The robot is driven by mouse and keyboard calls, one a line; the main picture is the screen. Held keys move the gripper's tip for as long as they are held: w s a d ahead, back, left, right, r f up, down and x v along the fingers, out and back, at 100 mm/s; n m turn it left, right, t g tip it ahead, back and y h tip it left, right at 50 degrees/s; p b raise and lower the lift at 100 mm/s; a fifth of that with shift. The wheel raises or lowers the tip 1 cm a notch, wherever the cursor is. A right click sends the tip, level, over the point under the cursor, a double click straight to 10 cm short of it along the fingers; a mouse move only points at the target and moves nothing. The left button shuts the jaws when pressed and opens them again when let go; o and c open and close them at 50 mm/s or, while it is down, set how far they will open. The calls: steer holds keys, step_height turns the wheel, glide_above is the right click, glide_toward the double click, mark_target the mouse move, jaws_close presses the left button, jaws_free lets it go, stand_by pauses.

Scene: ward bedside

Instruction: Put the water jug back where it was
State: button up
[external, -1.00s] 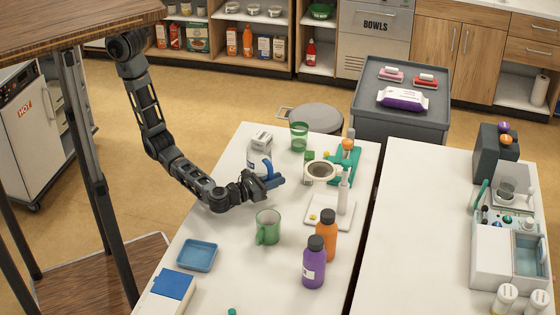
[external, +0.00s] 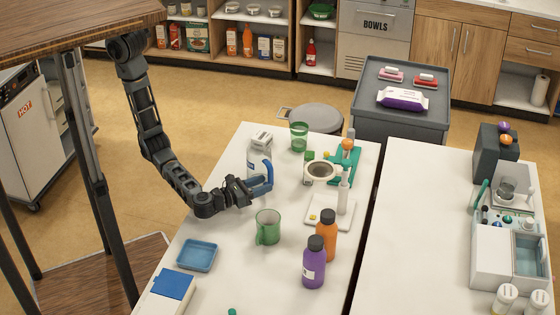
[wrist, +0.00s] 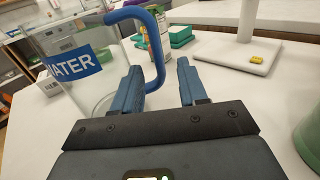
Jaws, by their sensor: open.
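The water jug (wrist: 75,60) is clear, with a blue WATER label and a blue handle. It stands upright on the white table at the left of the wrist view. In the external view the jug (external: 253,158) is just beyond my gripper (external: 258,187). My gripper's two blue fingers (wrist: 160,84) are open and apart. The handle shows between or just ahead of the fingertips in the wrist view; I cannot tell whether they touch it. Its lower end is partly hidden behind the left finger.
A green mug (external: 267,228) stands close in front of my gripper. A white stand (external: 330,212) is to the right, with orange (external: 326,238) and purple (external: 314,265) bottles nearer. A green tumbler (external: 299,136) is behind. The table's left front has a blue tray (external: 197,256).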

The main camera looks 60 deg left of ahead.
steer(key=s, duration=0.6)
steer(key=shift+s, duration=0.2)
